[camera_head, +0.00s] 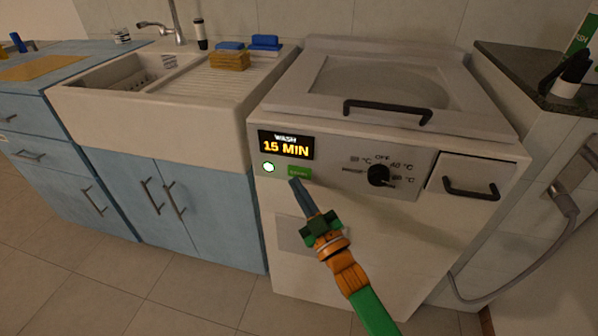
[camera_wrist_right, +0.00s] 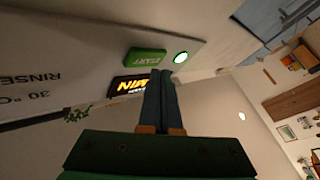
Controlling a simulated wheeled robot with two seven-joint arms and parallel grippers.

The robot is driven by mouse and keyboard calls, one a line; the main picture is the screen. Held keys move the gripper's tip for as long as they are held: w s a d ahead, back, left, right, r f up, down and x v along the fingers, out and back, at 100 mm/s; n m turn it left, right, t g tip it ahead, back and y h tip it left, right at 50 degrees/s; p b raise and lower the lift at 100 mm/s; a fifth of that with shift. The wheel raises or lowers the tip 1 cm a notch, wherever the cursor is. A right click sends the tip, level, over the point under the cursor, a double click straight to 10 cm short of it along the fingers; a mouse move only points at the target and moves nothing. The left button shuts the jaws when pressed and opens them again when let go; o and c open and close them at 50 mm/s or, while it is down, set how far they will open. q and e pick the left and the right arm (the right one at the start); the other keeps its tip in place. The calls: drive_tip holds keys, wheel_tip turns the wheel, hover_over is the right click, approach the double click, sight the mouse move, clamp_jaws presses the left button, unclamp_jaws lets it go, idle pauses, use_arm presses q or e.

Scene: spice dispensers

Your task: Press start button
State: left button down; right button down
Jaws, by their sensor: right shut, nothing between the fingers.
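The green start button (camera_head: 300,173) is on the front panel of a white washing machine (camera_head: 345,225), below a display (camera_head: 286,146) reading "WASH 15 MIN". A round white light (camera_head: 269,168) glows left of the button. My right gripper (camera_head: 296,183) is shut and empty, its fingertips close to the button's lower left edge. The right wrist view shows the START button (camera_wrist_right: 145,57) just beyond the fingertips (camera_wrist_right: 161,74), and the lit light (camera_wrist_right: 181,58) beside it. I cannot tell whether the tips touch the button. My left gripper is not in view.
A black dial (camera_head: 379,176) and a drawer handle (camera_head: 470,190) are on the panel's right. The lid handle (camera_head: 388,112) sits on top. A sink (camera_head: 130,85) with blue cabinets is left, a dark counter (camera_head: 520,70) right. Floor in front is clear.

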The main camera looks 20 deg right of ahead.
drive_tip(key=s+a+p, duration=0.1)
drive_tip(key=s, duration=0.1)
drive_tip(key=s+a+p, duration=0.1)
drive_tip(key=s, duration=0.1)
drive_tip(key=shift+a, duration=0.4)
drive_tip(key=shift+f, duration=0.1)
idle(0.5)
